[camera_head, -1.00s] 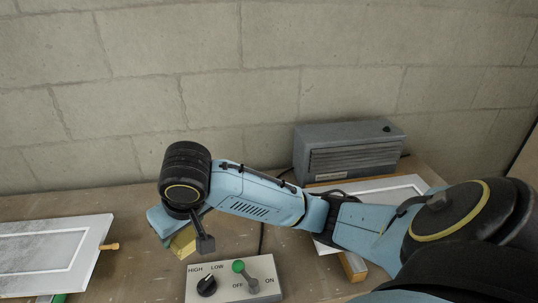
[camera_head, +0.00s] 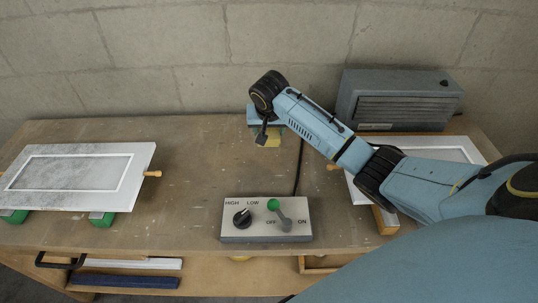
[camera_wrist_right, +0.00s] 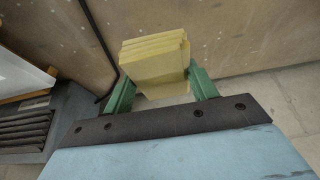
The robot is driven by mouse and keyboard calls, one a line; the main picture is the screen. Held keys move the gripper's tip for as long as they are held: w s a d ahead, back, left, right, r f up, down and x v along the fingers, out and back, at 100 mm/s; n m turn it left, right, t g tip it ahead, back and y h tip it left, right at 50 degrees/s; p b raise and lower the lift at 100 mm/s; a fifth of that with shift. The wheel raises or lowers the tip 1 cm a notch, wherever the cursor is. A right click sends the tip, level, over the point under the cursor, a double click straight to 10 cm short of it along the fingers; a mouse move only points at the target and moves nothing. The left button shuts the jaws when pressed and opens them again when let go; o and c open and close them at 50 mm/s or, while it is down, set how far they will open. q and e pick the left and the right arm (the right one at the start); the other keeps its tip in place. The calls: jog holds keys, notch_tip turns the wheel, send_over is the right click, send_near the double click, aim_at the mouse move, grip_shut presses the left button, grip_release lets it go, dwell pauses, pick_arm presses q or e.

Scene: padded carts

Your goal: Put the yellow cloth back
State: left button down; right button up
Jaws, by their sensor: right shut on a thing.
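The yellow cloth (camera_wrist_right: 155,55) is a folded, layered block. In the right wrist view it sits between the two green fingers of my right gripper (camera_wrist_right: 161,76), which is shut on it. My left gripper is not in view.
A control box (camera_head: 266,235) with knob and green-tipped lever stands at the front middle. A white panel (camera_head: 134,180) on green blocks lies left; another (camera_head: 448,147) lies right, partly behind my arm. A grey vented unit (camera_head: 400,98) stands back right. The left-middle bench is clear.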

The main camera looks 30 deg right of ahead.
aim_at(269, 139)
notch_tip(269, 139, down, 5)
jog(key=shift+r+b, duration=0.1)
jog(key=shift+b, duration=0.25)
jog(key=shift+f+b, duration=0.35)
jog(key=shift+f, duration=1.8)
jog(key=shift+f, duration=0.1)
jog(key=o, duration=0.9)
jog(key=p+v, duration=0.2)
jog(key=v, duration=1)
jog(key=shift+p, duration=0.35)
